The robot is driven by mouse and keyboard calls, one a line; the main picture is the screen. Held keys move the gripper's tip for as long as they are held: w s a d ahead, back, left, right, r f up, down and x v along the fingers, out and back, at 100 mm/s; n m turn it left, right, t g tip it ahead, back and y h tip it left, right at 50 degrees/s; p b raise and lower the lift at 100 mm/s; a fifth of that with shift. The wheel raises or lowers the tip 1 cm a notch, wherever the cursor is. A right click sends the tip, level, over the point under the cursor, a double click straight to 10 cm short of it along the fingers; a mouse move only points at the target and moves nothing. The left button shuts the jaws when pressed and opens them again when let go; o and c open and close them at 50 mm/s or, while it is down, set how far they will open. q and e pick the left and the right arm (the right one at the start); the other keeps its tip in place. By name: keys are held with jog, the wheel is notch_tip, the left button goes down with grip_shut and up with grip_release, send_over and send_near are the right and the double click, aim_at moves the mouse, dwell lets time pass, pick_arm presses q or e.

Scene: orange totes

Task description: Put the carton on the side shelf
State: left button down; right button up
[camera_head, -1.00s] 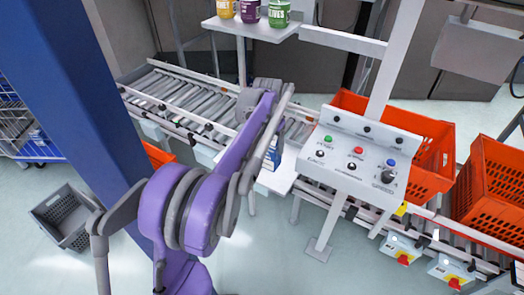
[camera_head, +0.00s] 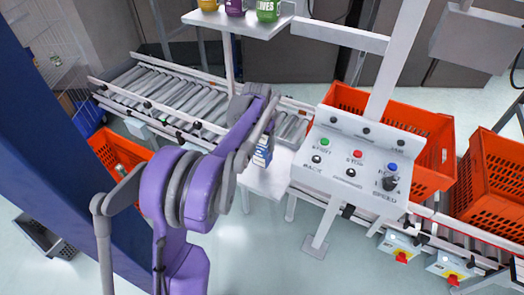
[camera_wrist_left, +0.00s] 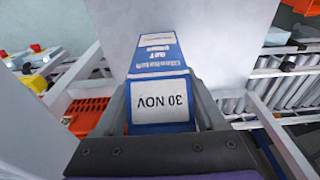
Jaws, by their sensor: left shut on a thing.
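The blue and white carton (camera_head: 262,153) is in my left gripper (camera_head: 264,138), partly hidden behind its finger in the head view. In the left wrist view, the carton (camera_wrist_left: 160,62) sits between the two fingers of the gripper (camera_wrist_left: 162,100), with its "30 NOV" end facing the camera. A small white side shelf (camera_head: 266,184) juts out beside the conveyor, just below the carton in the head view. A pale flat surface (camera_wrist_left: 225,30) lies beyond the carton in the wrist view. I cannot tell whether the carton touches the shelf. My right gripper is not in view.
A control box (camera_head: 350,165) with buttons stands right of the shelf. Orange totes (camera_head: 425,150) are behind and right of it. A roller conveyor (camera_head: 175,95) runs to the left. An upper shelf (camera_head: 235,25) holds several cans. A blue column (camera_head: 70,170) stands at left.

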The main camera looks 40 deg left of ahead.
aim_at(263, 149)
pick_arm(q)
jog(key=shift+f, duration=1.85)
jog(key=shift+f, duration=0.15)
grip_release()
jog(key=shift+r, duration=0.25)
jog(key=r, duration=0.4)
jog(key=s+r, duration=0.1)
jog(key=r, duration=0.6)
jog(key=shift+s+d+r+p, duration=0.15)
jog(key=shift+s+r+p, duration=0.2)
jog(key=shift+s, duration=0.05)
